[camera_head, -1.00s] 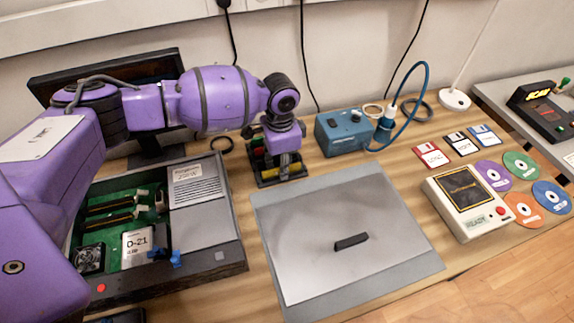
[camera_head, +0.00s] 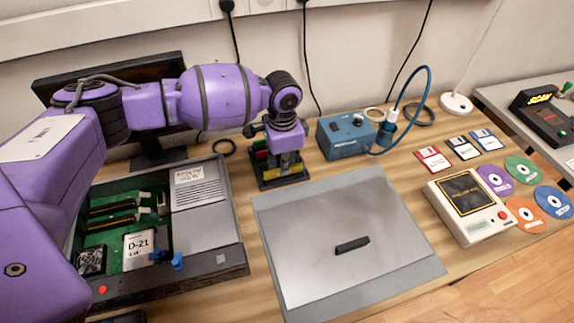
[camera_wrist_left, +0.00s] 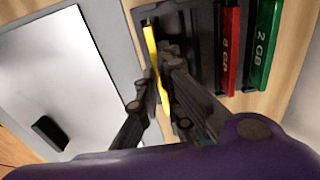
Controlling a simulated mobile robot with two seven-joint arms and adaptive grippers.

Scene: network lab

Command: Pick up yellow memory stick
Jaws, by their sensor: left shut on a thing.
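The yellow memory stick (camera_head: 284,173) is in the front of a black rack (camera_head: 263,184) behind the metal mat. It also shows edge-on in the left wrist view (camera_wrist_left: 152,48). My left gripper (camera_head: 285,160) reaches down over the rack, its fingers closed on both sides of the yellow stick. The same gripper (camera_wrist_left: 158,78) in the left wrist view has one finger on each side of the stick. A red stick (camera_wrist_left: 229,45) and a green stick (camera_wrist_left: 264,42), marked 2 GB, stand in the rack beside it. My right gripper is out of view.
An open computer case (camera_head: 205,225) stands left of the rack. A grey mat (camera_head: 335,215) with a small black block (camera_head: 352,245) lies in front. A blue box (camera_head: 345,135) with a cable stands right of the rack. Floppy disks, a beige device (camera_head: 468,205) and discs lie further right.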

